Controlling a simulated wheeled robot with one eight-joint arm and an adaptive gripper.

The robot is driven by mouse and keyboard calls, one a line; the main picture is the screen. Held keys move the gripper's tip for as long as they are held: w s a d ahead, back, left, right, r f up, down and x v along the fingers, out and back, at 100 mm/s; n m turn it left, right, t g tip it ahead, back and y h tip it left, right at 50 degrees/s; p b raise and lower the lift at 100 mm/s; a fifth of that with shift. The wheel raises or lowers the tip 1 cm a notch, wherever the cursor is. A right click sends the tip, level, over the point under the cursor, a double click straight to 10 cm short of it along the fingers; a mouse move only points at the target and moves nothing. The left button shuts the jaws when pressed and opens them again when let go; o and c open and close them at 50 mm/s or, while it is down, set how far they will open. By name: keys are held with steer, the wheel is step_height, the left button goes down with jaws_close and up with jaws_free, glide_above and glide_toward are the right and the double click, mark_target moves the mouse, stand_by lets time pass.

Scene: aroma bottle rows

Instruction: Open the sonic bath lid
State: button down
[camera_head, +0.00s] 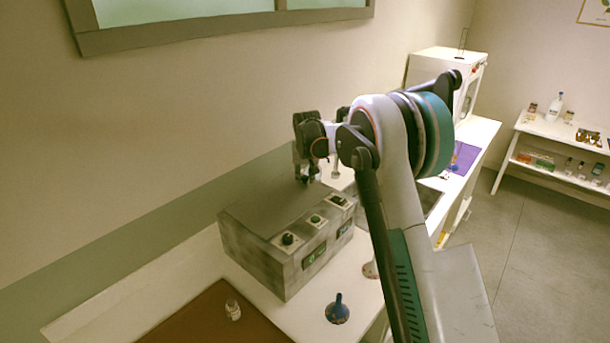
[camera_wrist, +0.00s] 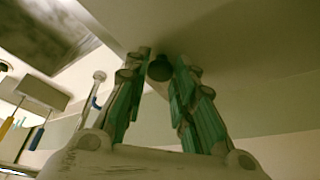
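The sonic bath (camera_head: 290,236) is a mottled grey box with knobs and small displays on its front, standing on the white counter. Its top looks flat and covered. My gripper (camera_head: 306,177) points down at the far end of the box top, against the wall side. In the wrist view, the two green-and-grey fingers of my gripper (camera_wrist: 161,62) stand apart on either side of a dark round knob (camera_wrist: 160,68). The knob sits on a broad pale surface that looks like the lid (camera_wrist: 235,40). Whether the fingers press on the knob cannot be told.
A brown mat (camera_head: 205,318) with a small white bottle (camera_head: 233,310) lies at the front. A blue funnel-shaped item (camera_head: 337,309) stands right of it. A white cabinet (camera_head: 432,70) stands at the far end. A shelf table (camera_head: 565,135) with bottles is at the right.

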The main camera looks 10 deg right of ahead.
steer(key=shift+a+r, duration=0.15)
steer(key=shift+r, duration=0.35)
steer(key=s+a+r+n+t+h, duration=0.1)
steer(key=s+a+r+t+h, duration=0.15)
steer(key=r, duration=0.45)
steer(key=s+a+r+t+h, duration=0.2)
steer(key=s+a+r+h, duration=0.15)
steer(key=r, duration=0.35)
steer(key=s+a+r+n+t+h+b, duration=0.1)
steer(key=s+a+r+t+h+b, duration=0.1)
steer(key=a, duration=0.6)
steer(key=s+a+r+n+t+h+b, duration=0.1)
steer(key=s+a+r+t+h+b, duration=0.2)
steer(key=s+a+r, duration=0.3)
steer(key=shift+s+a+t+h+b, duration=0.3)
steer(key=shift+s+a+t, duration=0.55)
steer(key=shift+s+a, duration=0.75)
steer(key=shift+w, duration=0.1)
